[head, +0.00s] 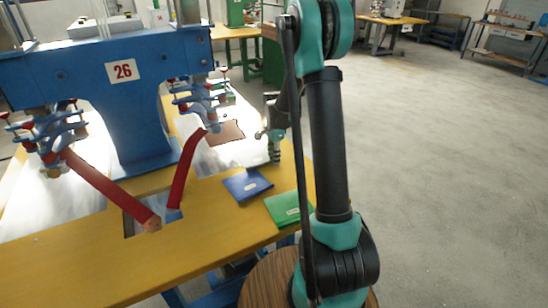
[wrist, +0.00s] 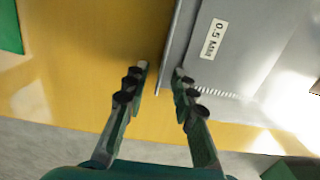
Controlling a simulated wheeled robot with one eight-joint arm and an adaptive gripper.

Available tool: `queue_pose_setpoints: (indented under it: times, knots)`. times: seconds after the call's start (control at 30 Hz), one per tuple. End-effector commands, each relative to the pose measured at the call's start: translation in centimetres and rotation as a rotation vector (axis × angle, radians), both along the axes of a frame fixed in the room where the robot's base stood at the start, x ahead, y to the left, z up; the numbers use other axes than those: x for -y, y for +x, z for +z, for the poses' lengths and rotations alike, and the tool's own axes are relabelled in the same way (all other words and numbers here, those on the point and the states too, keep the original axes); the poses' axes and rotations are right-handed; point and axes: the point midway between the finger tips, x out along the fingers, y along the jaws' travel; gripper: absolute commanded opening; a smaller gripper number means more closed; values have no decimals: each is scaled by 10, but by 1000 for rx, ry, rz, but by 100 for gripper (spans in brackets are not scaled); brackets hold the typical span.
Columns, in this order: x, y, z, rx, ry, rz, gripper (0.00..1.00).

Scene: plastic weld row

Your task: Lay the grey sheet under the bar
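A grey sheet (wrist: 235,55) with a white "0.5 mm" label lies at the upper right of the wrist view, its left edge towards my gripper. My gripper (wrist: 161,68) is open and empty. Its left finger is over yellow table, and its right finger is at the grey sheet's edge; I cannot tell if it touches. In the head view my gripper (head: 275,157) points down near the table's right end. I cannot clearly make out the grey sheet there. A blue machine (head: 120,75) marked 26 spans the table; which part is the bar is unclear.
A blue folder (head: 247,184) and a green folder (head: 286,208) lie on the yellow table (head: 75,255) near my arm. A brown sheet (head: 226,132) lies behind them. Two red lengths (head: 186,170) slant down from the machine's clamps. Open floor is to the right.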

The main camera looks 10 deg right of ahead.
Motion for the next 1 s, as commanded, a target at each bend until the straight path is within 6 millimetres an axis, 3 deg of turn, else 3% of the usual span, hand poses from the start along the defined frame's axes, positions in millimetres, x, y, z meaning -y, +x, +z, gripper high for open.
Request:
queue_pose_setpoints:
  times: [0.23, 0.37, 0.8, 1.0]
  knots:
    - [0, 0, 2, 0, 0, 0, 26]
    - [0, 0, 14, 0, 0, 0, 26]
    - [0, -1, 101, 0, 0, 0, 26]
    - [0, -1, 124, 0, 0, 0, 26]
